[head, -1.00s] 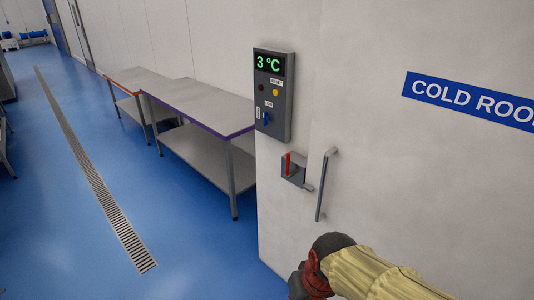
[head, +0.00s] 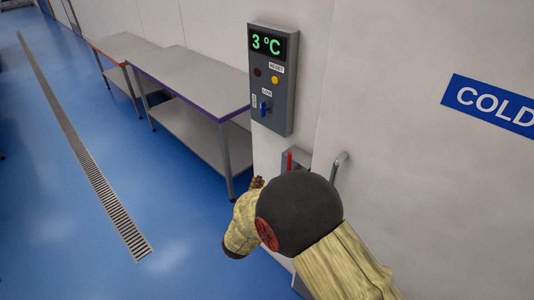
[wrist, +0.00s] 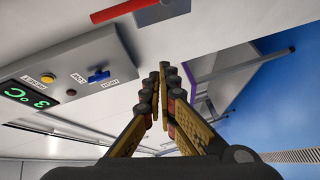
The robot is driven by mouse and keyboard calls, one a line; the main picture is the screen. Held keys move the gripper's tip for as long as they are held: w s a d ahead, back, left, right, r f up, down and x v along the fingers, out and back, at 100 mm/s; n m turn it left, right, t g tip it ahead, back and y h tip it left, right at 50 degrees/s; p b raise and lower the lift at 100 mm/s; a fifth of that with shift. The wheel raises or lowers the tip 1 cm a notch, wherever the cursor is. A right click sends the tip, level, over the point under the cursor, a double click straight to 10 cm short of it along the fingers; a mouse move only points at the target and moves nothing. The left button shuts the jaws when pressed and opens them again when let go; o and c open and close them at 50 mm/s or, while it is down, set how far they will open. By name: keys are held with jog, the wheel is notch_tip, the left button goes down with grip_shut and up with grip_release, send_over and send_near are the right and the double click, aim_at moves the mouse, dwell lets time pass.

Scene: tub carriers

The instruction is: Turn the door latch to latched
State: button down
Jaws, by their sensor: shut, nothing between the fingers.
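The door latch shows in the head view as a red lever (head: 290,160) upright on a grey plate (head: 299,155) on the white wall. My arm hides its lower part. In the wrist view, the red lever (wrist: 118,11) and its grey plate (wrist: 160,13) lie at the top edge, partly cut off. My gripper (head: 257,183) is left of and below the latch in the head view. In the wrist view my gripper (wrist: 164,68) has its fingers together, empty and apart from the lever.
A grey control box (head: 271,80) with a "3 °C" display, lamps and a blue switch (head: 264,108) is above the latch. A metal door handle (head: 338,165) is just right of it, partly hidden. Steel tables (head: 192,80) stand left; blue floor is open beyond.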

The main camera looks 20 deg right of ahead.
jog(key=w+d+r+n+h, duration=0.2)
jog(key=w+d+r, duration=0.1)
jog(key=d, duration=0.7)
jog(key=shift+r+t+b, duration=0.3)
jog(key=shift+r+b, duration=0.15)
jog(key=shift+r, duration=0.05)
jog(key=shift+s+b, duration=0.1)
jog(key=shift+b, duration=0.2)
jog(key=shift+s+d+m+b, duration=0.1)
jog(key=shift+s+m+b, duration=0.1)
jog(key=shift+m+b, duration=0.15)
